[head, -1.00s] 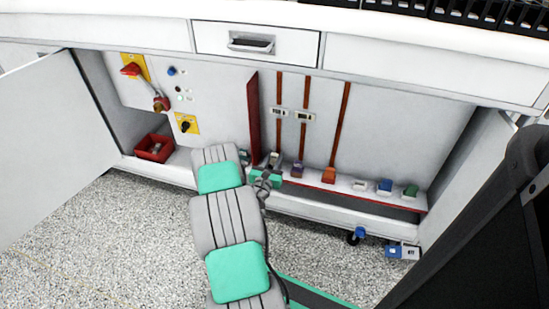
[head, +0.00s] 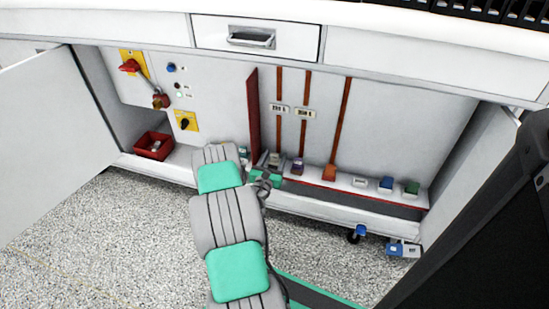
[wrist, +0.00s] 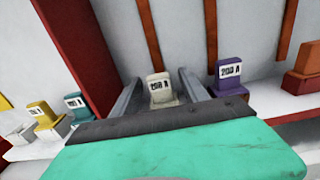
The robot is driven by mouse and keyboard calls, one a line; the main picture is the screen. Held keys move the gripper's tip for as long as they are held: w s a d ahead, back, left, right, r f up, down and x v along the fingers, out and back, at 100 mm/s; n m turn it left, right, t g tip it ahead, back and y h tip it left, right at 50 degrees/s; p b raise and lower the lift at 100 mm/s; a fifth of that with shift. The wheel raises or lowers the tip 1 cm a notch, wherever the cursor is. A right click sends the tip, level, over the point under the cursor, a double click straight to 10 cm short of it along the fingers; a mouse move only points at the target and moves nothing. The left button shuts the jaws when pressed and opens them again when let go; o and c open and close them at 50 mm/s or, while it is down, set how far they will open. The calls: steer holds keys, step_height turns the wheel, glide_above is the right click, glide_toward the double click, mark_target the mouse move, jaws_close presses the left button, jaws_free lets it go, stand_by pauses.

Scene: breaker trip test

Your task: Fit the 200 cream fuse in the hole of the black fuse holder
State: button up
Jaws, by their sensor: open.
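The cream fuse (wrist: 161,90), marked 200 A, stands upright between the two fingers of my gripper (wrist: 161,76) in the wrist view. The fingers are apart on either side of it. In the head view the cream fuse (head: 275,159) shows in the row at the back of the cabinet, just beyond my gripper hand. Its lower end is hidden behind the hand in the wrist view. A dark shape around its foot in the head view may be the black fuse holder, but I cannot tell how the fuse sits in it.
A purple fuse (wrist: 228,75), also marked 200 A, is close on the right, with an orange block (wrist: 303,62) beyond. A dark red partition (wrist: 82,45) stands close on the left, with teal (wrist: 76,105) and yellow (wrist: 42,115) fuses past it. A red bin (head: 153,146) sits further left.

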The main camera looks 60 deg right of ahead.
mark_target(274, 158)
steer(key=a+p, duration=0.1)
steer(key=a, duration=0.2)
steer(key=shift+s, duration=0.15)
steer(key=shift+s+a+b, duration=0.2)
steer(key=shift+s+a, duration=0.05)
steer(key=shift+a, duration=0.95)
steer(key=shift+s+a+b, duration=0.2)
steer(key=shift+a, duration=1)
